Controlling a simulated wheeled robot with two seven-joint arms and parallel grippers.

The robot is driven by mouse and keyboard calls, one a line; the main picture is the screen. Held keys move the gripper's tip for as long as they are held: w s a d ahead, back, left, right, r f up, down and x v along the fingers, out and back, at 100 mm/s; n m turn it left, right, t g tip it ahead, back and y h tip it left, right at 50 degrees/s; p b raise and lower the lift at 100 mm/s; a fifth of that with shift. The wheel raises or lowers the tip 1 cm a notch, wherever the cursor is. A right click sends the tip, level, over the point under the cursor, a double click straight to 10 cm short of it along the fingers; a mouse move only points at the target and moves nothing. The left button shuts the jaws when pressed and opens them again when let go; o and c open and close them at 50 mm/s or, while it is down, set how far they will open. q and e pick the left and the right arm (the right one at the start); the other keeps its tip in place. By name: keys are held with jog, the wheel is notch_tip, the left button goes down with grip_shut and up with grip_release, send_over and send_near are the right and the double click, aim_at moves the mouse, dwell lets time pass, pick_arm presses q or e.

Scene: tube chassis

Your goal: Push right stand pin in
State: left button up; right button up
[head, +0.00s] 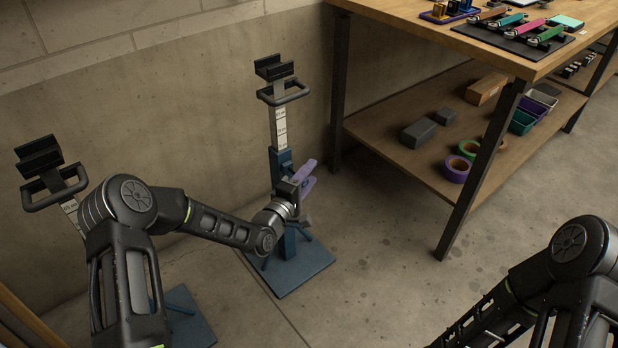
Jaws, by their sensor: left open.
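The right stand (282,160) stands near the wall, with a black cradle and loop handle on top, a white marked scale on its post and a blue base plate. My left gripper (309,177), with purple fingers, is open at the right side of this stand's blue sleeve. I cannot tell whether the fingers touch the stand. The stand's pin cannot be made out; the gripper and wrist cover part of the sleeve. The left stand (42,160) is partly hidden behind my left arm. My right gripper is out of view; only its arm shows at lower right.
A wooden workbench (475,38) with dark legs stands to the right, tools on top. Its lower shelf (390,128) holds grey blocks, tape rolls (456,168) and bins. The concrete wall is close behind the stands. The floor between the right stand and my right arm is clear.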

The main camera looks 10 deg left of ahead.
pick_arm(q)
jog(key=shift+w, duration=0.1)
grip_shut()
dwell(0.5)
dwell(0.9)
